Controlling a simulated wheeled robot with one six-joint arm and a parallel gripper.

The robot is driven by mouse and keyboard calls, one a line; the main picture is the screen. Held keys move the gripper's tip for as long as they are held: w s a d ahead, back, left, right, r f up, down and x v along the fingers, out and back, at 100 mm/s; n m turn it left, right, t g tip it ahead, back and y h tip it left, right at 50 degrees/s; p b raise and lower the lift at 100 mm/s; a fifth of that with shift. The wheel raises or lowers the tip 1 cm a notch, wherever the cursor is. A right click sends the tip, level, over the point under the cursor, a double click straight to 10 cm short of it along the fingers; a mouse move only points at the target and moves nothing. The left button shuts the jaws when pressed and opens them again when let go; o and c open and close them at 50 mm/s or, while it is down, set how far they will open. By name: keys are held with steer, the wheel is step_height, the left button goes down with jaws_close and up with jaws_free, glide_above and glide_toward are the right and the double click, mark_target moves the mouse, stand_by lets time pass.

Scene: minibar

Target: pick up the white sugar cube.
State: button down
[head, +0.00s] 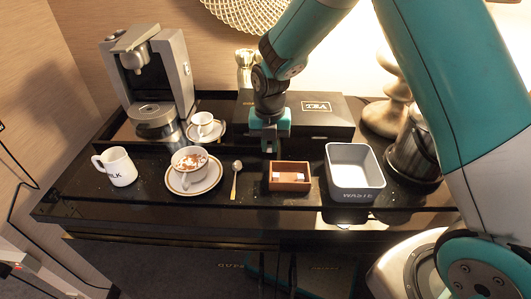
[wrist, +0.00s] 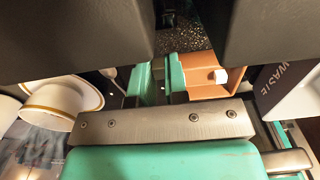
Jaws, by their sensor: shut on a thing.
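My gripper (head: 271,150) is low over the back left part of a small brown wooden box (head: 290,187). In the wrist view its two green fingers (wrist: 160,82) are close together with a narrow gap. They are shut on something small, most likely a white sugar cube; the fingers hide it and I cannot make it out. A white sugar cube (wrist: 221,76) lies in the box, to the right of the fingers in the wrist view. In the head view small pale cubes (head: 302,177) show inside the box.
A white-grey waste bin (head: 355,195) stands close right of the box. A spoon (head: 236,178) and a cup of cocoa-topped drink on a saucer (head: 176,187) are to the left, with a milk jug (head: 119,168) beyond. A black tea box (head: 325,106) stands behind.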

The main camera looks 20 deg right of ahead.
mark_target(269, 155)
steer(key=shift+f, duration=1.95)
steer(key=shift+f, duration=0.2)
steer(key=c, duration=1.1)
jaws_free()
steer(key=shift+c, duration=0.2)
steer(key=shift+r, duration=0.1)
